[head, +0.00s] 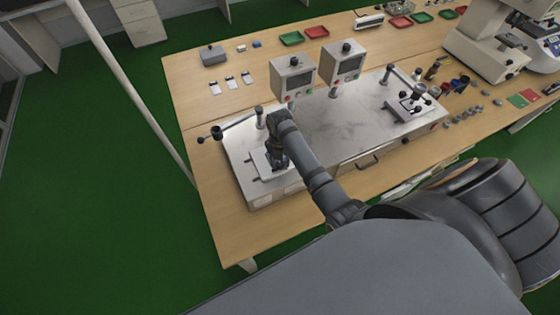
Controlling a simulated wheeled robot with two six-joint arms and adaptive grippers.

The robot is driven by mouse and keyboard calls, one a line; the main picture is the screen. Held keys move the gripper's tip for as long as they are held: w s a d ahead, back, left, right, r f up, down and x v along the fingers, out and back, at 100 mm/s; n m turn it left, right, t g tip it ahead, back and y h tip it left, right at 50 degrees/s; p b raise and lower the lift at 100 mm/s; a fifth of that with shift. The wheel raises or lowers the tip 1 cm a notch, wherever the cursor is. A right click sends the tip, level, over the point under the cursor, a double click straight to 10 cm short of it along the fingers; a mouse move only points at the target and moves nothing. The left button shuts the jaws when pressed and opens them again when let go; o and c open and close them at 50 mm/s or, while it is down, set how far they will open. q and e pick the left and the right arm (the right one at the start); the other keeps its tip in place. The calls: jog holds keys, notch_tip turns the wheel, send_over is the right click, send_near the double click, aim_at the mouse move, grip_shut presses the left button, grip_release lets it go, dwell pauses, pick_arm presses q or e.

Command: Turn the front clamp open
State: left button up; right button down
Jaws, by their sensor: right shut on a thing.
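A metal test fixture (345,128) sits on the wooden table, with a clamp station at each end. My right arm reaches over the left station, and my right gripper (277,158) points down at its light plate (259,163). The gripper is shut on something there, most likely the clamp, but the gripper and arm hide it. A lever with a dark knob (216,131) sticks out left of this station. The right station (408,107) has its own plate and dark knobs, and nothing of mine touches it. My left gripper is out of view.
Two display boxes (293,78) stand behind the fixture. Red and green trays (291,39) and small cards (231,83) lie at the back of the wooden table (190,85). A microscope-like machine (483,42) stands at right. A pale pole (125,82) rises at left.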

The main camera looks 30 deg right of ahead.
aim_at(280, 164)
jog(key=shift+w+r, duration=0.1)
jog(key=shift+w, duration=0.05)
dwell(0.3)
jog(key=c, duration=1)
grip_release()
notch_tip(280, 164, up, 12)
jog(key=shift+f, duration=0.1)
